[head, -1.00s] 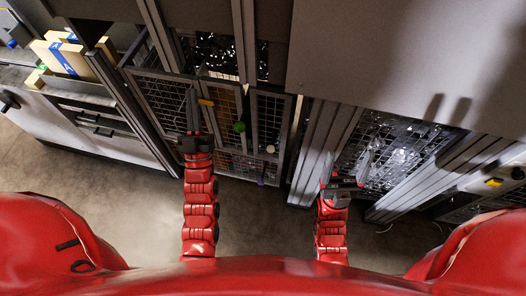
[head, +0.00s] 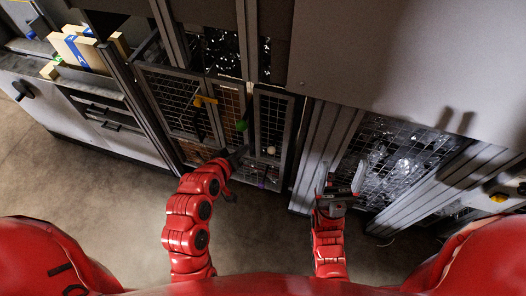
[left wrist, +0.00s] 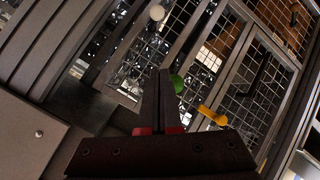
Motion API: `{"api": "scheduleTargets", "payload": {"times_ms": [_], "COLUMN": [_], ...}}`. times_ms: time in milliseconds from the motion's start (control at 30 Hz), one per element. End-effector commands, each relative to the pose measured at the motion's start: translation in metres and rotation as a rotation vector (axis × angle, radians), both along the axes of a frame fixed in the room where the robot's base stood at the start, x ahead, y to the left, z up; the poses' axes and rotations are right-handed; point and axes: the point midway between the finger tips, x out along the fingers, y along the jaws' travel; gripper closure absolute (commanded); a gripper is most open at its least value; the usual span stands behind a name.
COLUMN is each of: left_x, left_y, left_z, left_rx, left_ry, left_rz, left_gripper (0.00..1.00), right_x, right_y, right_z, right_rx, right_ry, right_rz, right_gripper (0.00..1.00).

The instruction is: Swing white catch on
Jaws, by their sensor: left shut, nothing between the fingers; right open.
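The white catch (head: 271,150) is a small pale round knob on the frame of the mesh door at the right of the cage front. It also shows at the top of the left wrist view (left wrist: 157,13). My left gripper (head: 242,152) is shut and empty, just left of the white catch and below the green knob (head: 241,126). In the left wrist view its closed fingertips (left wrist: 157,73) point up toward the white catch, with a visible gap in the picture. My right gripper (head: 341,176) is open and empty in front of the grey posts, right of the cage.
A purple knob (head: 262,183) is low on the cage. Grey posts (head: 318,145) stand to the right. The floor in front is clear.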

Motion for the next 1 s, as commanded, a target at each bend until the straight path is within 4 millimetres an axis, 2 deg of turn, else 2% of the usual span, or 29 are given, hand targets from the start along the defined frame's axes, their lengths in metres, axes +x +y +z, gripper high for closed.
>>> {"api": "scheduleTargets", "payload": {"times_ms": [200, 567, 733, 800, 1000], "left_x": [-0.010, -0.007, 0.009, 0.016, 0.041], "left_y": [-0.006, -0.007, -0.016, -0.021, -0.034], "left_z": [-0.005, -0.010, -0.026, -0.024, -0.044], "left_rx": [-0.001, 0.000, 0.000, 0.000, 0.002], "left_ry": [0.051, 0.049, 0.044, 0.049, 0.052], "left_rz": [-0.027, -0.027, -0.029, -0.029, -0.029], "left_gripper": [1.00, 1.00, 1.00, 1.00, 1.00], "right_x": [0.000, 0.000, 0.000, 0.000, 0.000], "right_y": [0.000, 0.000, 0.000, 0.000, 0.000], "right_z": [-0.001, -0.006, -0.031, -0.019, -0.011], "right_rx": [0.000, 0.000, 0.000, 0.000, 0.000], "right_ry": [0.000, 0.000, 0.000, 0.001, 0.000], "right_rz": [0.000, 0.000, 0.000, 0.000, 0.000], "right_gripper": [0.22, 0.22, 0.22, 0.22, 0.22]}}
